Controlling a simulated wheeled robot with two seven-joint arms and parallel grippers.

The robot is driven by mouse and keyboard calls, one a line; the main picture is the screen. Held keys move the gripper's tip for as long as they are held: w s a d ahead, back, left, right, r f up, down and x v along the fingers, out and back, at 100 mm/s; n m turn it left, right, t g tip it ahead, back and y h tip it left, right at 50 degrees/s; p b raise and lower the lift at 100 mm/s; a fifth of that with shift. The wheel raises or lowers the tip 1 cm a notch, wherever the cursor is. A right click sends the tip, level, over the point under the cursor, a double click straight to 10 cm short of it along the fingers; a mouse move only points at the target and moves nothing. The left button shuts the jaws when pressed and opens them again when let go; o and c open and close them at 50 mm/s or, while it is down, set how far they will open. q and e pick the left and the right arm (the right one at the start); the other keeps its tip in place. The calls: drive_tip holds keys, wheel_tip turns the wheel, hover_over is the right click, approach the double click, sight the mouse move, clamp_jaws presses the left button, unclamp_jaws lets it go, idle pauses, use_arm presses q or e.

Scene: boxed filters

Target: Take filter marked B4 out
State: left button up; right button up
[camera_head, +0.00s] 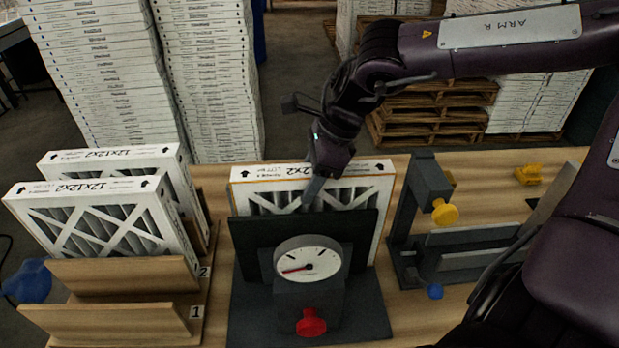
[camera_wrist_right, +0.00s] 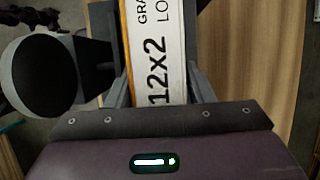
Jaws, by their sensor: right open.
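A white-framed filter (camera_head: 372,205) stands upright in a dark test stand (camera_head: 245,290) with a round dial gauge (camera_head: 308,258) and a red knob. Its top edge reads 12x12x2; I cannot make out a B4 mark. My right gripper (camera_head: 314,190) points down at the middle of this filter's top edge. In the right wrist view the open fingers (camera_wrist_right: 160,75) lie on either side of the filter's edge (camera_wrist_right: 152,40), which is between them. I cannot tell whether they touch it. Two more filters (camera_head: 95,225) stand in a wooden rack at left. My left gripper is not in view.
The wooden rack (camera_head: 120,318) has slots numbered 1 and 2. A grey fixture (camera_head: 408,225) with a yellow knob (camera_head: 445,214) stands to the right on the wooden table (camera_head: 395,310). A yellow part (camera_head: 528,174) lies at the back right. Stacked boxes and pallets stand behind.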

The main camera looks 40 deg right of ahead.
drive_tip(key=shift+r+p, duration=1.85)
drive_tip(key=shift+r, duration=1.5)
drive_tip(key=o, duration=0.5)
drive_tip(key=shift+o, duration=0.2)
drive_tip(key=shift+d+r, duration=0.15)
drive_tip(key=shift+r, duration=0.1)
drive_tip(key=b+v, duration=0.2)
drive_tip(key=v, duration=0.5)
